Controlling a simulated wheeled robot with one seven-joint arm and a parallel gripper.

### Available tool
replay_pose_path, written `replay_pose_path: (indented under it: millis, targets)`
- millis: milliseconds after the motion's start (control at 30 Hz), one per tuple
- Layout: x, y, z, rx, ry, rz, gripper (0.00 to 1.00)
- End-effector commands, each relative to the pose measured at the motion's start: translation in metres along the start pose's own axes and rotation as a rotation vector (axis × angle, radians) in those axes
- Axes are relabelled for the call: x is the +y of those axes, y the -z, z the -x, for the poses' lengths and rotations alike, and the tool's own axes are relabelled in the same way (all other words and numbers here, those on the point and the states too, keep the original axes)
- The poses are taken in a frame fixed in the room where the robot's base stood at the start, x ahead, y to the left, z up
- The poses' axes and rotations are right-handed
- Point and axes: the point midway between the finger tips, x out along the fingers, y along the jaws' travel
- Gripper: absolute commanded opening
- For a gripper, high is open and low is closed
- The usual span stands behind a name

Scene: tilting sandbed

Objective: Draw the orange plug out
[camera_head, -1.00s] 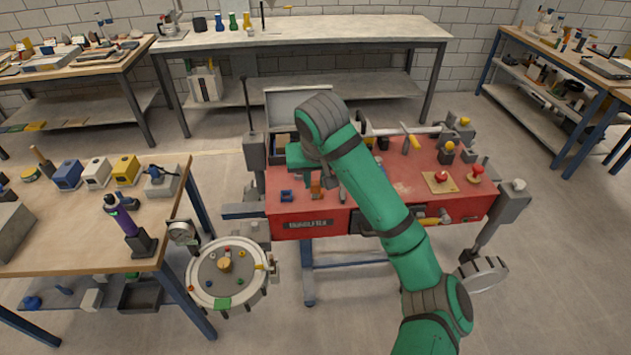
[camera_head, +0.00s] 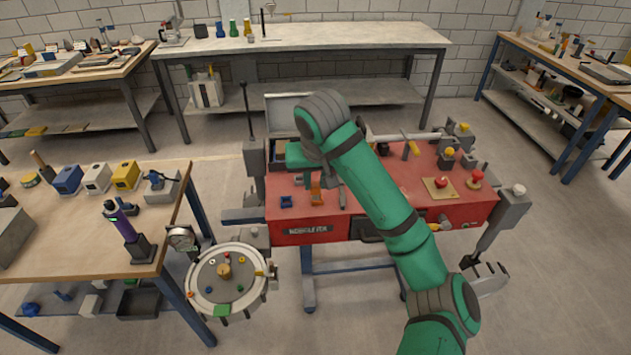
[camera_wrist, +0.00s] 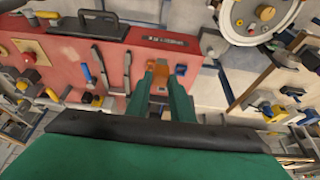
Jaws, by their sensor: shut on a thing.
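The orange plug (camera_head: 316,191) stands on the red bed top (camera_head: 415,180), near its front left part. It also shows in the wrist view (camera_wrist: 181,70), at the fingertips. My gripper (camera_wrist: 163,73) points down at it, its two green fingers close together and shut on it. The exact contact is small and partly hidden by the fingers. In the head view my arm hides most of the gripper. I cannot tell whether the plug is clear of its seat.
A blue piece (camera_head: 286,201) sits close left of the plug. Red knobs (camera_head: 442,183) and yellow-topped posts (camera_head: 449,153) stand at the bed's right. A round plate with gauge (camera_head: 226,282) is at the front left. A wooden bench (camera_head: 75,235) stands at left.

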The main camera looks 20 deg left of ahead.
Motion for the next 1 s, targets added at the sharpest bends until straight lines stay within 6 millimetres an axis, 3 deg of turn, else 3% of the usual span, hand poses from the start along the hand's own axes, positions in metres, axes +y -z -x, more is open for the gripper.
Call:
replay_pose_path:
  millis: [533,1000]
  targets:
    - [0.000,0.006,0.015,0.001,-0.001,0.001,0.00]
    - [0.007,0.006,0.015,0.000,0.000,-0.001,0.00]
